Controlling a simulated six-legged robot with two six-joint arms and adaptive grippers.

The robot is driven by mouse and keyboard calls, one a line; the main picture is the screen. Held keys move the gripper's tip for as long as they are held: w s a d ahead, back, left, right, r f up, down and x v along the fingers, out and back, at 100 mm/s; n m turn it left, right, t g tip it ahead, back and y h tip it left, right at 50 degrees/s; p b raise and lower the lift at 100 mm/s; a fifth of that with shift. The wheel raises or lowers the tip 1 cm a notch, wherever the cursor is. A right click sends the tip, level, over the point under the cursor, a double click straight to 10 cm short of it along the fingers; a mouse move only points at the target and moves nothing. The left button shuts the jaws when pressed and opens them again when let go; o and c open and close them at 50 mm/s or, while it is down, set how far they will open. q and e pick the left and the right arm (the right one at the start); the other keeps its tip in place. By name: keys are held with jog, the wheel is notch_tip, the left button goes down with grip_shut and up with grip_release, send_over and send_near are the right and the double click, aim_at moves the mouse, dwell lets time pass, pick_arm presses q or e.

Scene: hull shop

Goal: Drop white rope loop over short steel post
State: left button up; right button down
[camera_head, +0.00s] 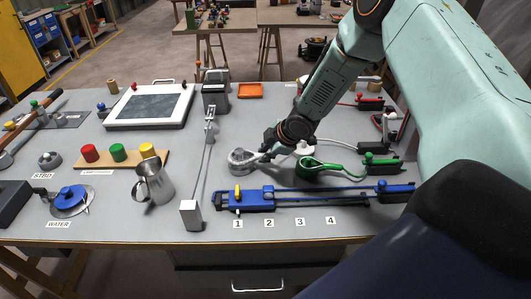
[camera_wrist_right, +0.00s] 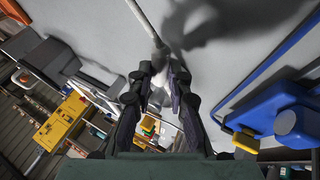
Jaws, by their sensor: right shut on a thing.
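My right gripper (camera_head: 264,154) is low over the middle of the table, shut on the white rope loop. The loop (camera_head: 242,158) shows as a pale grey-white ring just left of the fingertips. In the right wrist view, a pale strand (camera_wrist_right: 148,22) runs up from between the fingers (camera_wrist_right: 160,82). I cannot tell whether the ring rests on the table or whether anything stands inside it. No short steel post is clearly made out near the ring. A low round grey fitting with a knob (camera_head: 49,158) stands far left by the STBD label. My left gripper is not in view.
A green rope loop (camera_head: 318,164) lies right of the gripper. A blue slide rail (camera_head: 310,195) runs in front, above numbered labels. A steel lever (camera_head: 207,150), a metal jug (camera_head: 153,184) and colored buttons (camera_head: 118,153) stand left. Bare table lies between jug and lever.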

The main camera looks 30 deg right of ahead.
jog(key=shift+f, duration=0.45)
dwell(0.4)
jog(key=c, duration=1.2)
grip_release()
jog(key=shift+o, duration=0.2)
jog(key=o, duration=0.4)
jog(key=shift+r, duration=0.15)
notch_tip(320, 180, up, 8)
jog(key=p, duration=0.7)
jog(key=shift+p, duration=0.35)
